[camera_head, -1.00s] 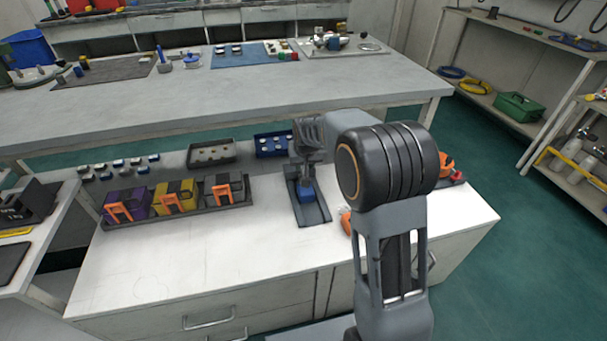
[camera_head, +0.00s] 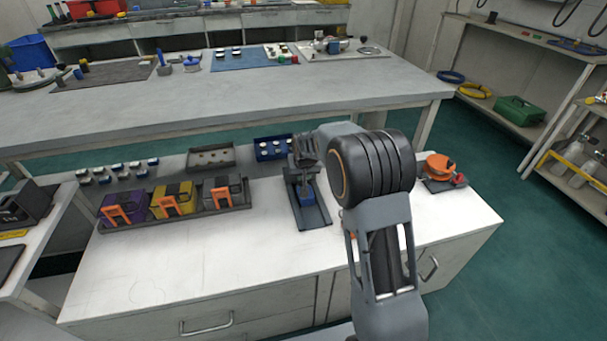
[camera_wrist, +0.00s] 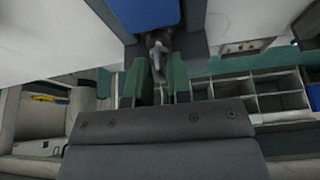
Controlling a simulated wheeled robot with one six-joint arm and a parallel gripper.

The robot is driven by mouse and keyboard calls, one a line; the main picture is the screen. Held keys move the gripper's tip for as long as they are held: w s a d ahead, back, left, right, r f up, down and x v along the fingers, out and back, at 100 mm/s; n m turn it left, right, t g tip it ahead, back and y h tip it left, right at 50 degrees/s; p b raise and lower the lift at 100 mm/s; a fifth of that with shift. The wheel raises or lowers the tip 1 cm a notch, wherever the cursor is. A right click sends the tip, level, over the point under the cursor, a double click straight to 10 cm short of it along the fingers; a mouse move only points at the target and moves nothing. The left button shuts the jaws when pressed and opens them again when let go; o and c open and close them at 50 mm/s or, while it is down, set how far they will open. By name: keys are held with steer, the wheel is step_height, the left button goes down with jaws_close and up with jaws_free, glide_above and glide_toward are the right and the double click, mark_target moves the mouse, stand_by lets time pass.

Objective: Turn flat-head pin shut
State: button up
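A blue block (camera_head: 306,196) sits on a dark grey base plate (camera_head: 312,218) on the white bench top. A grey pin-like part stands up from it, just below my gripper (camera_head: 304,160). In the wrist view, the blue block (camera_wrist: 145,13) is at the top, with the small grey pin (camera_wrist: 158,46) below it. The pin lies between the tips of the green fingers of my gripper (camera_wrist: 158,58). A gap shows between the fingers farther back. Whether the tips touch the pin is unclear, and its flat head cannot be made out well.
A rack (camera_head: 175,222) with purple, yellow and grey boxes with orange handles stands left. A grey tray (camera_head: 211,168) and a blue tray (camera_head: 262,158) lie behind. An orange round device (camera_head: 438,163) stands right, beyond my arm. The front of the bench is clear.

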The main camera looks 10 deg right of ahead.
jaws_close()
steer(key=shift+m, duration=0.3)
steer(key=m, duration=0.1)
steer(key=m+h+b, duration=0.1)
steer(key=m, duration=0.1)
steer(key=shift+w+a+f+m+h+b, duration=0.1)
steer(key=shift+a+m+h+b, duration=0.2)
steer(key=shift+m, duration=0.1)
steer(key=m+g, duration=0.1)
steer(key=m, duration=0.1)
steer(key=m+h+b, duration=0.1)
steer(key=m, duration=0.2)
steer(key=shift+w+a+g+h, duration=0.2)
steer(key=shift+g+h, duration=0.1)
steer(key=shift+g, duration=0.1)
steer(key=m, duration=0.1)
steer(key=m+g, duration=0.1)
steer(key=m, duration=0.2)
steer(key=shift+w+r+m+g+h+p, duration=0.2)
steer(key=shift+r+m+g+h+p, duration=0.1)
steer(key=shift+r+m+h, duration=0.1)
steer(key=shift+w+m+g+p, duration=0.15)
steer(key=shift+m+g+p, duration=0.4)
steer(key=shift+m, duration=0.85)
steer(key=shift+o, duration=1.4)
jaws_free()
steer(key=shift+f, duration=0.2)
